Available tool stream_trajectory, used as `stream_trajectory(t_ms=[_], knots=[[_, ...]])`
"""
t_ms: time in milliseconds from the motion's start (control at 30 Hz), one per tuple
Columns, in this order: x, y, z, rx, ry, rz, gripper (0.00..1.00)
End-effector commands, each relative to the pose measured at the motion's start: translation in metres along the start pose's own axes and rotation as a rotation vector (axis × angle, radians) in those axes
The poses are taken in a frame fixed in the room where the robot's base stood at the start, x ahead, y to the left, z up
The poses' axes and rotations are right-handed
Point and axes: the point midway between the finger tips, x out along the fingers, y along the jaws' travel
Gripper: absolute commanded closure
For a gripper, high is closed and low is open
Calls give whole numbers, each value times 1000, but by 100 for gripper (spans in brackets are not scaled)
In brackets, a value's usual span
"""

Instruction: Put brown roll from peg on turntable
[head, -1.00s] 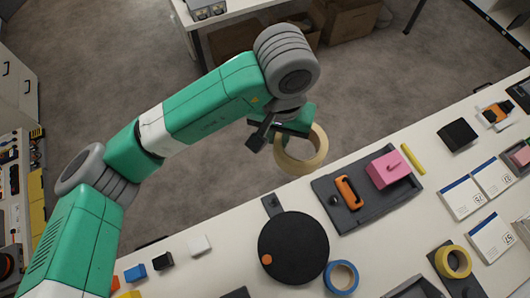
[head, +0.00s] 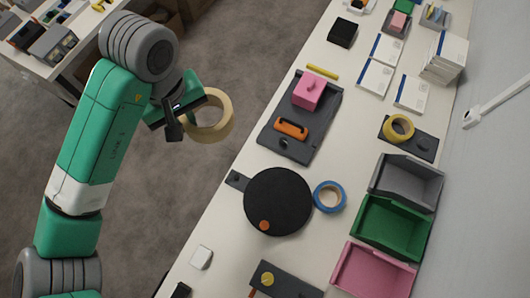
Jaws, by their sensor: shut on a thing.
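My gripper (head: 179,111) is shut on the brown roll (head: 228,119), a tan ring of tape. It grips the roll at its left side and holds it in the air beyond the table's left edge, over the floor. The turntable (head: 285,197) is a black round disc with an orange dot near its lower rim. It lies on the table, below and to the right of the roll in the picture, and its top is bare. A peg that might have held the brown roll cannot be made out.
A blue roll (head: 329,197) lies close to the turntable's right side. A dark tray (head: 271,141) with a pink block (head: 309,91) and an orange handle (head: 291,129) stands above it. A yellow roll (head: 398,127) and grey, green (head: 391,226) and pink bins line the right side.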

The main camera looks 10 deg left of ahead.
Motion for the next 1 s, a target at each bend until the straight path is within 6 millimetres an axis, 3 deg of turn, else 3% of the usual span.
stream_trajectory(t_ms=[267, 367, 467, 567, 700, 833, 1000], knots=[[8, 85, -14, -130, -3, 1, 100], [22, 130, -13, -217, -6, 0, 100], [49, 180, -3, -329, -13, -3, 100], [84, 219, 14, -430, -15, -6, 100], [156, 266, 58, -576, -11, -9, 100], [226, 285, 108, -674, -8, -10, 100], [302, 283, 166, -747, -1, -8, 100]])
